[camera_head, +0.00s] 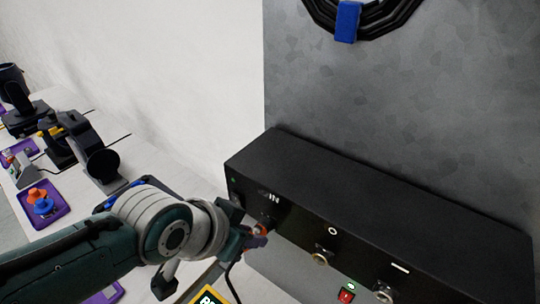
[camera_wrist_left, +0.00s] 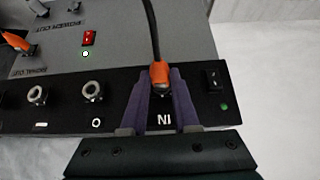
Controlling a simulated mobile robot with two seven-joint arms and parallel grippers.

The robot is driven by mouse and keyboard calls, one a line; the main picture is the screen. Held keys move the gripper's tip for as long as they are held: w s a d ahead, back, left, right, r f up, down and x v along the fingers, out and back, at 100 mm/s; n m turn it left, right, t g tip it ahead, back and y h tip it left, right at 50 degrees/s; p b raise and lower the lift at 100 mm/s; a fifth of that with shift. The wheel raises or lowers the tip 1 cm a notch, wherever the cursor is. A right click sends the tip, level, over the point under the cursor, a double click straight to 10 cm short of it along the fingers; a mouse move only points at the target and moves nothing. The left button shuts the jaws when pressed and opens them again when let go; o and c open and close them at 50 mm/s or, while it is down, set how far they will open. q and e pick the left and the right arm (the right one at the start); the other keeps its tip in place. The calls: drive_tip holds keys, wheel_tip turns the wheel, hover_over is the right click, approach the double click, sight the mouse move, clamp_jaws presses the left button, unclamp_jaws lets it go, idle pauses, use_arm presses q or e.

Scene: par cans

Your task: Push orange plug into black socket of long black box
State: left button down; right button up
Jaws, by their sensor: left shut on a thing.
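The long black box (camera_head: 375,182) runs across the right of the head view, its front panel facing my left arm. My left gripper (camera_head: 258,238) is at the panel's left end, below the IN label, shut on the orange plug (camera_head: 263,229). In the left wrist view the orange plug (camera_wrist_left: 160,73) sits between the two purple fingers of the gripper (camera_wrist_left: 160,84), with a black cable leading up from it. A bit of metal shows at its lower end, over the panel by the IN label. The black socket is hidden behind plug and fingers, so I cannot tell how deep the plug sits.
Two metal connectors (camera_wrist_left: 37,95) (camera_wrist_left: 93,91) are on the same panel; a black switch (camera_wrist_left: 212,80) with a green light is on the other side. A grey panel with a red switch (camera_wrist_left: 88,38) and another orange plug (camera_wrist_left: 14,41) adjoins. A purple tray (camera_head: 43,206) lies left.

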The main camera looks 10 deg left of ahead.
use_arm(q)
drive_tip(key=shift+w+d+b, duration=0.3)
drive_tip(key=shift+w+b, duration=0.15)
drive_tip(key=shift+w, duration=0.1)
idle(0.5)
drive_tip(key=c, duration=0.6)
unclamp_jaws()
